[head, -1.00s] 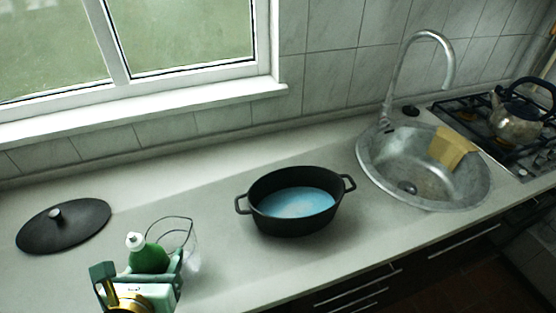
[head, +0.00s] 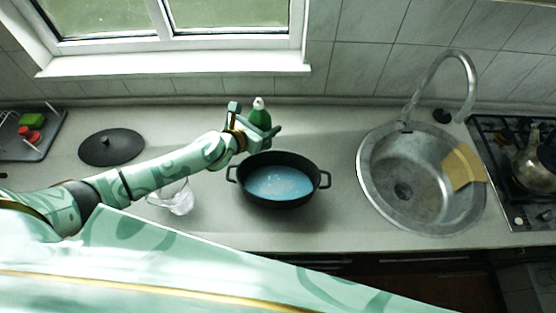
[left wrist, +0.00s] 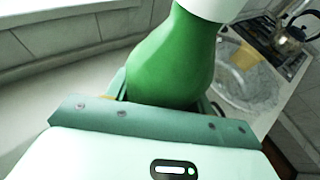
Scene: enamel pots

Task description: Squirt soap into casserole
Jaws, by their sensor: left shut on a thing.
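The black oval casserole (head: 279,198) stands on the counter in the middle of the head view, with blue liquid (head: 277,183) inside. A green soap bottle (head: 260,116) with a white top is held upright by my left gripper (head: 262,131), behind the casserole's back rim. The bottle fills the middle of the left wrist view (left wrist: 172,60), where the gripper body hides its lower part. I cannot tell from the head view how high the bottle is above the counter. The black lid (head: 111,148) lies on the counter to the left. My right gripper is not seen.
A clear glass bowl or wire-like container (head: 172,199) stands left of the casserole, under my left arm. A metal sink (head: 376,205) with a yellow cloth (head: 463,167) is at right, then a stove with a kettle (head: 533,165). A dish tray (head: 52,133) is at far left.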

